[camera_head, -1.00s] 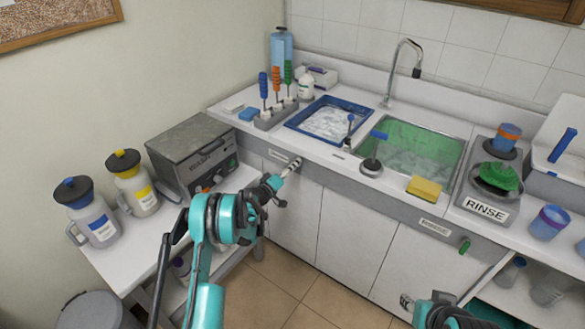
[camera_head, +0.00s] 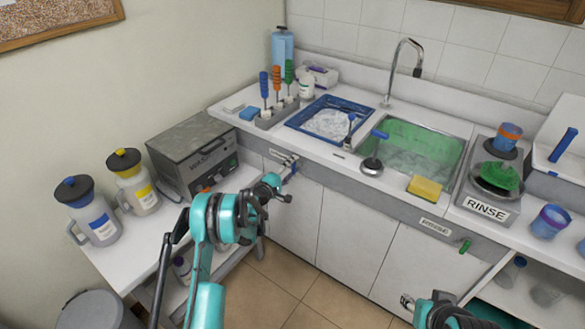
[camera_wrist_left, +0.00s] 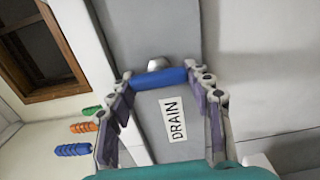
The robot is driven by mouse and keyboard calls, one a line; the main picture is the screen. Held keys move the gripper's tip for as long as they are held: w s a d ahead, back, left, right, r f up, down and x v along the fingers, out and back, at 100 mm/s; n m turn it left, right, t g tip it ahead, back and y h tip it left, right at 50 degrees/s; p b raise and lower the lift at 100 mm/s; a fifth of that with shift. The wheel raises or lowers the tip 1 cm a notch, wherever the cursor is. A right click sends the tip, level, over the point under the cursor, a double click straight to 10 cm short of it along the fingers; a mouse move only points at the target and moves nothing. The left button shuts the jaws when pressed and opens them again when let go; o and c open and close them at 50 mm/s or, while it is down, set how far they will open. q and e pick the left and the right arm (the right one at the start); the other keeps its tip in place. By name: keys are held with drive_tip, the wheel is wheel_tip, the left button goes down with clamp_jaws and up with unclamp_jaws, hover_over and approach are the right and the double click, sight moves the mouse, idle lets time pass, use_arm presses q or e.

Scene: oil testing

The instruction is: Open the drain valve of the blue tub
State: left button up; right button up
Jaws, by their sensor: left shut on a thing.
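The blue tub (camera_head: 300,128) is set in the counter and holds a clear, wrinkled-looking liquid. Below it on the counter front is the blue drain valve handle (camera_head: 294,169). In the left wrist view the handle (camera_wrist_left: 160,78) lies crosswise to the text of the DRAIN label (camera_wrist_left: 175,119), with a silvery knob behind it. My left gripper (camera_head: 289,162) is at the counter front, shut on the handle, with one fingertip at each end of it in the left wrist view (camera_wrist_left: 161,80). My right gripper (camera_head: 407,302) is low at the bottom edge, partly cut off; its jaws are unclear.
A green-filled sink (camera_head: 466,150) is to the right of the tub, with a green handle (camera_head: 465,246) below it. A yellow sponge (camera_head: 425,188) lies at the counter edge. A grey heating box (camera_head: 190,150) and two jugs stand on the left side table. The floor between is clear.

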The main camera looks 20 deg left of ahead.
idle(0.4)
use_arm(q)
drive_tip(key=o, duration=1.2)
drive_tip(key=shift+c, duration=0.2)
drive_tip(key=v, duration=1.2)
